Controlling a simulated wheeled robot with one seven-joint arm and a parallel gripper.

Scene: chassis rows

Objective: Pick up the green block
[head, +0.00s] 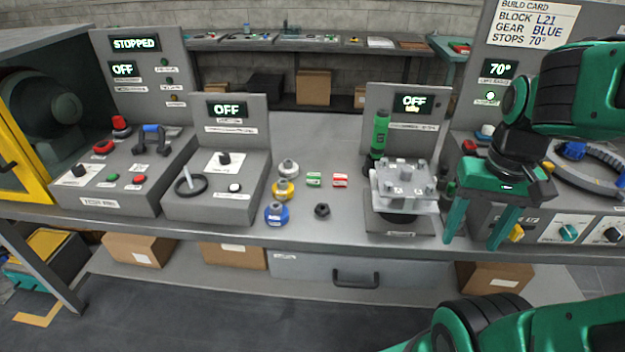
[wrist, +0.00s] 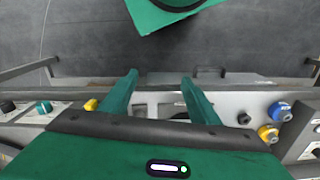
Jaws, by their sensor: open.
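The green block (head: 314,180) is small, has a pale label on it, and lies on the grey bench top in the head view, just left of a similar red block (head: 340,181). I cannot make out the green block in the wrist view. My gripper (head: 472,243) is open and empty, its fingers pointing down near the bench's front edge, well to the right of the green block. The two spread fingers also show in the wrist view (wrist: 158,77), with nothing between them.
White, yellow (head: 283,190) and blue (head: 276,214) round parts stand left of the blocks. A dark nut (head: 322,210) lies in front. A metal fixture (head: 404,185) and green tool (head: 380,135) stand between the blocks and my gripper. Control boxes flank the bench.

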